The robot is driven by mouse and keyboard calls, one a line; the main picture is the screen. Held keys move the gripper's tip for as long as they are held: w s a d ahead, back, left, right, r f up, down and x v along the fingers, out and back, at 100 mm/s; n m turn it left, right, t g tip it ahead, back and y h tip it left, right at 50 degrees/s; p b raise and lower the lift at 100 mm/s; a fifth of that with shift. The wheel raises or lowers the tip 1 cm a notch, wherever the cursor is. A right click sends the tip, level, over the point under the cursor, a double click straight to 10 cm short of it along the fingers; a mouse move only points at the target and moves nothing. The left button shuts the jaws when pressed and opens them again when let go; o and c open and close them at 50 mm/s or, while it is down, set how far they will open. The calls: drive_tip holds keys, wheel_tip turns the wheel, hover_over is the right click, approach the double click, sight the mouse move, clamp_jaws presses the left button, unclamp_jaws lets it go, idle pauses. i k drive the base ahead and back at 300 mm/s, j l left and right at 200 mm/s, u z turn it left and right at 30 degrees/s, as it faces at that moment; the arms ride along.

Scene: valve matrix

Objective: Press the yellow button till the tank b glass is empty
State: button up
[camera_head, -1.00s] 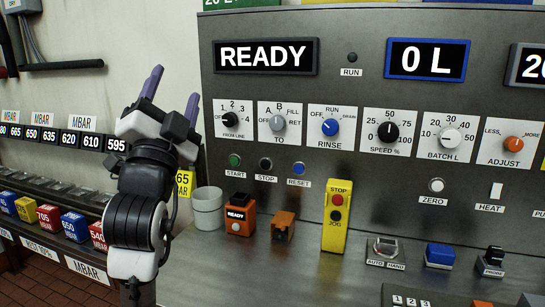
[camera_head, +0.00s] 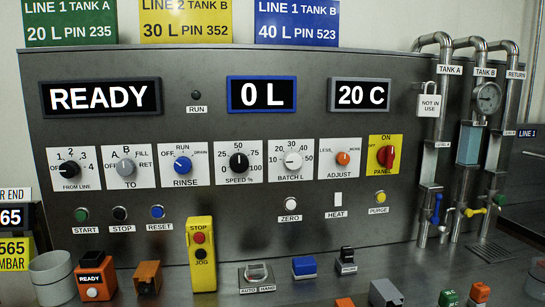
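The yellow button (camera_head: 378,197) is a small round button above the PURGE label, below the yellow PANEL switch plate (camera_head: 384,156). The tank B glass (camera_head: 468,143) is an upright sight glass on the pipe under the TANK B label at the right. It looks pale blue; its exact level is too small to read. A round gauge (camera_head: 488,98) sits above and beside it. My gripper is not in view now, so its fingers and anything in them are hidden.
The control panel (camera_head: 215,125) reads READY, 0 L and 20 C. A yellow STOP/JOG box (camera_head: 201,255), an orange READY box (camera_head: 96,277) and several switches stand on the ledge below. Blue (camera_head: 436,209) and yellow (camera_head: 472,211) valve handles are at the right.

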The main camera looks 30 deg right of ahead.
sight(380, 196)
drive_tip(key=z, duration=1.4)
